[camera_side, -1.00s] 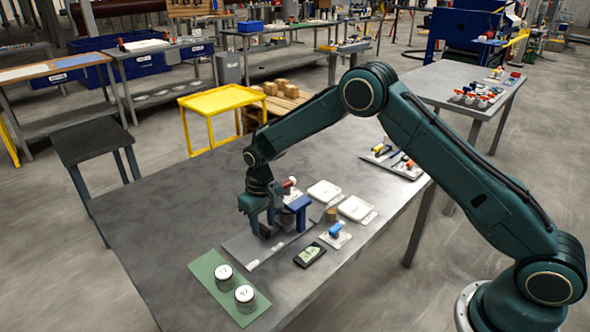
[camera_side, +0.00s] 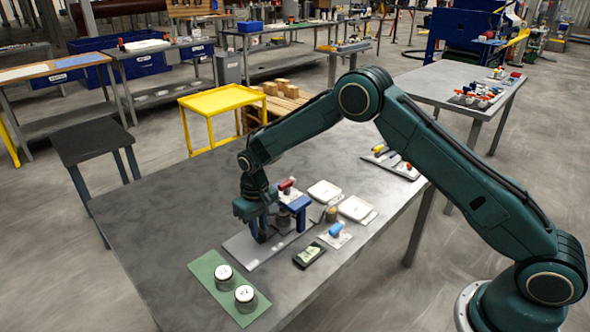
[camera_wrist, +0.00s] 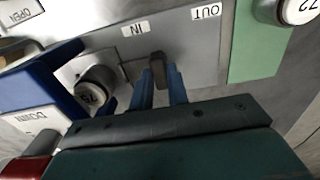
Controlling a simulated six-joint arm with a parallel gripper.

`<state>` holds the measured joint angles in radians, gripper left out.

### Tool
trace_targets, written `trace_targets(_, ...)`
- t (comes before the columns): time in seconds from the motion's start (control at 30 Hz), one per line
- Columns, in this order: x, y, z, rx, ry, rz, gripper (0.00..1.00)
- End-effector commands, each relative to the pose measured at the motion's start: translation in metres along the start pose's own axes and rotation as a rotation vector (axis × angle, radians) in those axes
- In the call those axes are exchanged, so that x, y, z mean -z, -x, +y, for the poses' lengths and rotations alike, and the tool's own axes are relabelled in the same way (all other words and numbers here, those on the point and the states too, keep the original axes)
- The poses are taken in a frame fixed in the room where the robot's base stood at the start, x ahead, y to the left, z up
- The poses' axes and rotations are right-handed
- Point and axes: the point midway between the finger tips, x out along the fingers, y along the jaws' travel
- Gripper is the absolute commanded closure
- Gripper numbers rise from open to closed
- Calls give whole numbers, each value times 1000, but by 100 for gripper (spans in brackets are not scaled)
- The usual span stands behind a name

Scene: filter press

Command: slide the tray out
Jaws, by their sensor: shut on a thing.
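The tray (camera_wrist: 133,71) is a small grey plate in the wrist view, with a dark upright handle (camera_wrist: 157,70). My gripper (camera_wrist: 160,84) is shut on that handle, with a blue finger on either side. In the side view my gripper (camera_side: 262,232) is low over the grey base plate (camera_side: 245,246), just left of the blue press frame (camera_side: 293,205). A dark round weight (camera_wrist: 97,84) with a numbered pale top sits beside the tray handle, near the blue frame. The IN label (camera_wrist: 134,29) is near the handle; the OUT label (camera_wrist: 206,12) is farther right. The tray is largely hidden in the side view.
A green mat (camera_side: 207,262) with two round weights lies at the front left. White trays (camera_side: 324,192), a black device (camera_side: 309,255) and a blue-topped item (camera_side: 336,231) stand right of the press. The table's left part (camera_side: 150,220) is clear.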

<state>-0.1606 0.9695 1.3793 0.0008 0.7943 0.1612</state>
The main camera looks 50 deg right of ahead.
Motion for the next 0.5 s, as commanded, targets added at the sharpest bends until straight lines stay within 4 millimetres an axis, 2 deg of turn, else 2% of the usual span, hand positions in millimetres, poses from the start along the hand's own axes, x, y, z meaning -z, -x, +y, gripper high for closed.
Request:
trace_targets(0.2,0,0,-48,2,7,3,100)
trace_targets(0.3,0,0,-64,1,6,2,100)
trace_targets(0.5,0,0,-75,2,2,4,100)
